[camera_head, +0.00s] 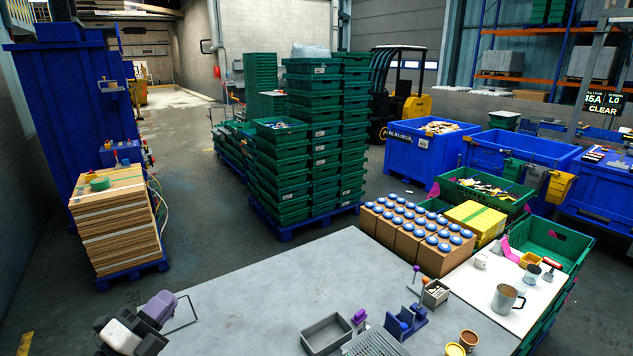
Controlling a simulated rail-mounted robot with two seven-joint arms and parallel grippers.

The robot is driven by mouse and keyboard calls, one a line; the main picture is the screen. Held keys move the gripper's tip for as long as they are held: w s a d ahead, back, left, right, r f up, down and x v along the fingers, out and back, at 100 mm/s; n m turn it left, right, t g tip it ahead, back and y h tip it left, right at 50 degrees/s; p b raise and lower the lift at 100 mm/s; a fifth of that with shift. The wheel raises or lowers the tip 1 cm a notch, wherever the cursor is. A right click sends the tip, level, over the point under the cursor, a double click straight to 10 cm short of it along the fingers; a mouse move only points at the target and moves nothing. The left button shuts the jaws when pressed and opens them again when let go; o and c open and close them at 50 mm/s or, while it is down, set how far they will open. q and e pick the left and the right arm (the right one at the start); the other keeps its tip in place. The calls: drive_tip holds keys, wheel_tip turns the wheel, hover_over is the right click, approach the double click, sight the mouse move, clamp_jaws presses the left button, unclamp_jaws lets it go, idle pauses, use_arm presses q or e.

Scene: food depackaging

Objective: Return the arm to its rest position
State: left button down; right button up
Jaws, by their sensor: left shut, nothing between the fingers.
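My left gripper (158,308) shows low at the left, by the near-left corner of the grey worktable (270,285). It has black, white and purple-grey parts. It is shut and holds nothing, and it is apart from the trays and tools on the table. The rest of my left arm is cut off by the lower picture edge. My right gripper is not in view.
A grey tray (326,334), a blue holder (405,322) and small tubs (468,338) stand at the table's front right. A mug (507,298) stands on a white board. Boxes of blue-lidded jars (408,240) stand behind. The table's left middle is clear.

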use_arm(q)
drive_tip(key=s+a+r+n+t+y, duration=0.25)
drive_tip(key=a+r+n+y, duration=0.2)
drive_tip(key=n+y, duration=0.75)
drive_tip(key=s+d+f+n+g+y+p, duration=0.25)
drive_tip(key=s+f+n+g, duration=0.5)
drive_tip(key=f, duration=0.55)
drive_tip(key=s+d+f+g+h+p, duration=0.1)
drive_tip(key=s+d+f+g, duration=0.1)
drive_tip(key=s+f, duration=0.4)
drive_tip(key=s+d+f+n+g+h+p, duration=0.1)
drive_tip(key=s+f+g, duration=0.4)
drive_tip(key=s, duration=0.7)
drive_tip(key=s+d+f+n+g+h+p, duration=0.1)
drive_tip(key=s+d+f+g+h+p, duration=0.2)
drive_tip(key=s+d+f, duration=0.2)
drive_tip(key=s+f, duration=0.2)
drive_tip(key=s, duration=0.2)
drive_tip(key=shift+s+g, duration=0.35)
drive_tip(key=shift+g, duration=0.05)
